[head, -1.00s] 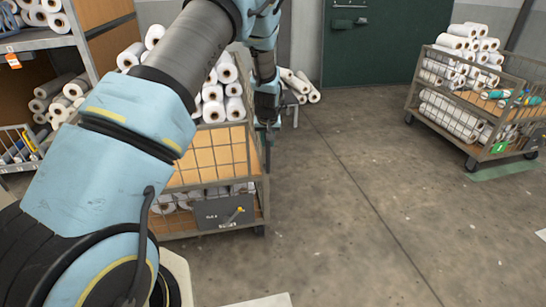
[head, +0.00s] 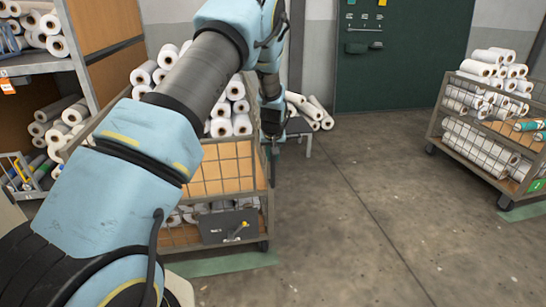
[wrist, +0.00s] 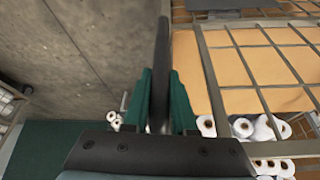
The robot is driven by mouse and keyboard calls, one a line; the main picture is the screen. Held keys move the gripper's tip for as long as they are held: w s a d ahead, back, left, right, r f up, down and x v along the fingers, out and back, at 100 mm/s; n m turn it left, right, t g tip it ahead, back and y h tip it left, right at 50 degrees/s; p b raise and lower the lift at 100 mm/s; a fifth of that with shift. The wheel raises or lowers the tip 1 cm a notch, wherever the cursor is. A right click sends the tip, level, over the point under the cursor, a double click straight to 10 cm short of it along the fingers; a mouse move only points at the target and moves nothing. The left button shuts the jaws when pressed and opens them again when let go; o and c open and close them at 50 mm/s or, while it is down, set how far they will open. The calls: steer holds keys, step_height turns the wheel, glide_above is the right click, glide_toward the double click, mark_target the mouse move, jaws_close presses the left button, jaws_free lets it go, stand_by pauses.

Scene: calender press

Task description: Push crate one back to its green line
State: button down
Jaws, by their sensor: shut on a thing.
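A wheeled mesh crate (head: 222,168) with an orange-brown inner board stands at centre left, loaded with white rolls. My gripper (head: 272,147) is at the crate's right side. In the wrist view, my gripper (wrist: 161,100) has its green fingers closed around a dark upright bar (wrist: 162,60) beside the crate mesh (wrist: 255,75). How the bar joins the crate is unclear.
Another loaded crate (head: 480,144) with a green tag stands at the right, with a green line (head: 520,215) by its wheel. A shelf of rolls (head: 40,68) is at the left. A low stand (head: 300,130) with rolls is behind my gripper. The middle floor is clear.

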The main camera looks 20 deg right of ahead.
steer(key=shift+w+a, duration=0.1)
steer(key=shift+a, duration=0.15)
steer(key=c, duration=1)
jaws_free()
steer(key=shift+o, duration=1.3)
steer(key=shift+d, duration=0.15)
steer(key=v, duration=1.1)
